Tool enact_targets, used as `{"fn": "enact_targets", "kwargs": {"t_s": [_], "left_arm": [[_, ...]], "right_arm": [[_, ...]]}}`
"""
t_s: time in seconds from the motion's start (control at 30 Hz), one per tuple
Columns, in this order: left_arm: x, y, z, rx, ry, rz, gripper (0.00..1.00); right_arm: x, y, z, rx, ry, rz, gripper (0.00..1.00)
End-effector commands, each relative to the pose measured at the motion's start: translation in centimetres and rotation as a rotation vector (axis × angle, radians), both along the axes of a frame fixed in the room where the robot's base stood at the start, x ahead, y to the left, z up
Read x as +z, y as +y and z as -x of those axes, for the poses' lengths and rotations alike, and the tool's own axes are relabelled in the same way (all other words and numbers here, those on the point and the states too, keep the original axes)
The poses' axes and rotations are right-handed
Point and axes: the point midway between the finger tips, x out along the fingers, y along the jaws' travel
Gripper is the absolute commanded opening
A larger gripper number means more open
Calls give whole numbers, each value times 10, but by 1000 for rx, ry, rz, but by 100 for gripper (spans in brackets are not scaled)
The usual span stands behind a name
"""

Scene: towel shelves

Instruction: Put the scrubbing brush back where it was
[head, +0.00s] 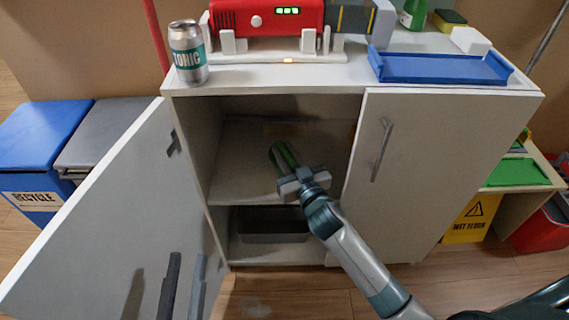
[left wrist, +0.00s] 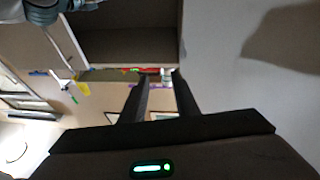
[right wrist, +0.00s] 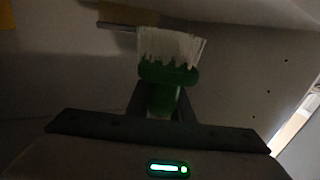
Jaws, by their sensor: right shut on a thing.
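The green scrubbing brush (head: 284,156) is inside the open left half of the white cabinet (head: 250,88), above the middle shelf (head: 232,186). My right gripper (head: 298,180) is shut on it. In the right wrist view the brush's green handle (right wrist: 165,98) sits between the fingers, with its white bristles (right wrist: 172,45) beyond them. Whether the brush touches the shelf, I cannot tell. My left gripper (head: 187,258) is open and empty in front of the swung-open left door (head: 110,215); its separated fingers show in the left wrist view (left wrist: 163,78).
The right cabinet door (head: 410,170) is closed. A grey bin (head: 275,226) stands in the lower compartment. On top are a tonic can (head: 188,52), a red device (head: 265,18) and a blue tray (head: 440,68). Recycling bins (head: 40,130) stand left, a wet-floor sign (head: 470,218) right.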

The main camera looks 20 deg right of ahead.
Motion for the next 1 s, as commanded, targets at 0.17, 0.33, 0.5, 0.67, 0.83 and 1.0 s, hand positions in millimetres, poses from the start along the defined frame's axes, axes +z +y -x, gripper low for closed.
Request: {"fn": "enact_targets", "kwargs": {"t_s": [0.17, 0.33, 0.5, 0.67, 0.83, 1.0], "left_arm": [[0, 0, 0, 0, 0, 0, 28], [1, 0, 1, 0, -8, 3, 28], [12, 0, 9, 0, -79, 32, 28], [30, 4, 16, 8, -185, 68, 28], [40, 6, 20, 12, -236, 85, 28], [41, 6, 20, 12, -237, 86, 28]], "right_arm": [[1, 0, 0, 0, -1, 0, 0], [-2, 0, 0, 0, 0, 0, 0], [-15, 0, 0, 1, 1, 2, 0], [-32, 0, 0, 0, 1, 1, 0], [-38, 0, 0, 1, 0, 1, 0], [-37, 0, 0, 1, 0, 1, 0]]}}
